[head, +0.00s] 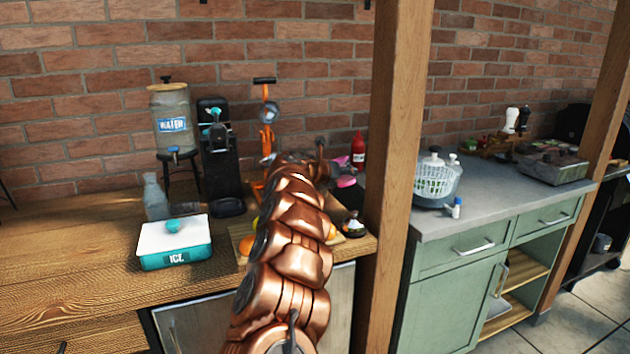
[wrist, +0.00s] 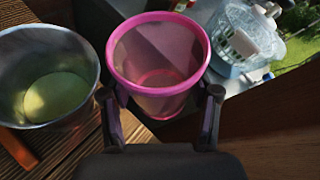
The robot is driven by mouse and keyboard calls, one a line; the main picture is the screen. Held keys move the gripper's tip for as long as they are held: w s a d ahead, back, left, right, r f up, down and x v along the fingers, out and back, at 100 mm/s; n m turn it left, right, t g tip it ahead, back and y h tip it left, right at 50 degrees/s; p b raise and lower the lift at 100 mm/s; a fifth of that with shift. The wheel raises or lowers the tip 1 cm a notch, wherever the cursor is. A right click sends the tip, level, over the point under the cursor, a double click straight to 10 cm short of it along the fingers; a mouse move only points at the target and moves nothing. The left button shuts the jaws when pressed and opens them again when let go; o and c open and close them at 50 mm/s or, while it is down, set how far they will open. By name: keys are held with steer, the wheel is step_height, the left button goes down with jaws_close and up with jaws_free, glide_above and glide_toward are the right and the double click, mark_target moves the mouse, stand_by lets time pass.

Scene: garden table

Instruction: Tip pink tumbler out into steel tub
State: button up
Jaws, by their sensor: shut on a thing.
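The pink tumbler (wrist: 158,62), see-through with a bright pink rim, is between the fingers of my gripper (wrist: 163,95) in the wrist view. My gripper is shut on it. I look down into its open mouth; it seems roughly upright, and I make out no contents. The steel tub (wrist: 78,50) is just left of the tumbler, apart from it, with a round yellow-green thing (wrist: 56,97) inside. In the head view my arm covers the gripper and the tub; a pink-topped dark thing (head: 347,190) shows right of it, and I cannot tell whether it is the tumbler.
A white-lidded ice box (head: 176,243), a glass bottle (head: 154,197) and a water dispenser (head: 172,118) stand left of my arm. A wooden post (head: 398,130) rises close on the right. A white basket in a bowl (head: 436,182) stands on the grey counter beyond.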

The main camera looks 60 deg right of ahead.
mark_target(341, 184)
steer(key=shift+s+f+m+b, duration=0.15)
steer(key=shift+f+b, duration=0.6)
steer(key=shift+s+f+m+b, duration=0.1)
steer(key=shift+f+m+b, duration=0.05)
steer(key=shift+f+b, duration=0.55)
steer(key=shift+s+d+f+t+b, duration=0.1)
steer(key=shift+f+t+b, duration=0.05)
steer(key=shift+t+b, duration=0.15)
steer(key=m+b, duration=0.1)
steer(key=s+m+t+b, duration=0.1)
steer(key=b, duration=0.1)
steer(key=shift+s+d+f, duration=0.1)
steer(key=shift+s+f, duration=0.2)
steer(key=shift+f, duration=0.1)
steer(key=shift+s+m+t+b, duration=0.15)
steer(key=shift+m+t+b, duration=0.15)
steer(key=shift+r, duration=0.1)
